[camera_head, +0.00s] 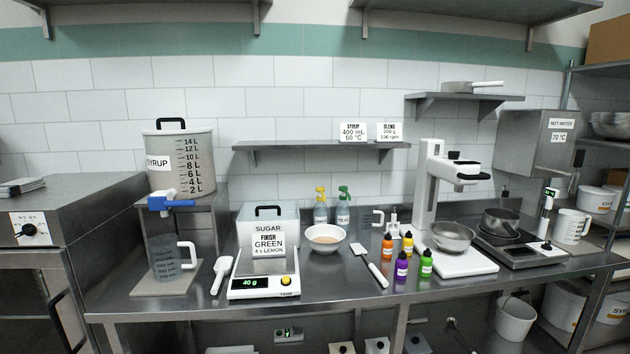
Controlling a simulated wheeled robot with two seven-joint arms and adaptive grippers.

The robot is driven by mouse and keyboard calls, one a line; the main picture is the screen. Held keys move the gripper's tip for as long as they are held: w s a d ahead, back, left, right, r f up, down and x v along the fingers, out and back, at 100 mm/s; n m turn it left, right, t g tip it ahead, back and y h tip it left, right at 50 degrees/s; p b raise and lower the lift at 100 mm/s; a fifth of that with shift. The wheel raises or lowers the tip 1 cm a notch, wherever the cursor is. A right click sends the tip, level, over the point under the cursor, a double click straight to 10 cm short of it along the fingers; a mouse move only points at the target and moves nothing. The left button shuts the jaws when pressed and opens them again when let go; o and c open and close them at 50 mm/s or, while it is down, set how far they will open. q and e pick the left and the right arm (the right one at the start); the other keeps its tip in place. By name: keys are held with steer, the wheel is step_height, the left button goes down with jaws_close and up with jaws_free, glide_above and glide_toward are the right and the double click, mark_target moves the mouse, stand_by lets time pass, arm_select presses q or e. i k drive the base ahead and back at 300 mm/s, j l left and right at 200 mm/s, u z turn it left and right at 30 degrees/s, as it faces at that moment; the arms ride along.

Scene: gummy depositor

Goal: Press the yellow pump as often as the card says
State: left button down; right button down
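The yellow pump (320,191) tops a clear bluish bottle (320,210) at the back of the counter, left of a similar bottle with a green pump (343,190). The label on the yellow-pump bottle is too small to read. A white card (268,241) leans on the sugar container (284,213); it seems to read "GREEN" and "4 x LEMON", with a smaller line above that I cannot read surely. A white bowl (325,238) with something pale brown inside stands in front of the two bottles, hiding part of their bases. Neither of my grippers is in view.
A scale (264,288) showing 40 g stands in front of the card. A shelf (322,146) hangs above the pumps. The mixer (442,190) stands further right.

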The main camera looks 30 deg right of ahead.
mark_target(320, 190)
steer(key=i+l+u, duration=0.2)
steer(key=i+l, duration=0.25)
steer(key=l, duration=0.2)
steer(key=i+l+u, duration=0.1)
steer(key=l, duration=0.25)
steer(key=i+l, duration=0.25)
steer(key=i+l+u, duration=0.15)
steer(key=l, duration=0.35)
steer(key=i+l+u, duration=0.1)
steer(key=l, duration=0.25)
steer(key=i, duration=0.1)
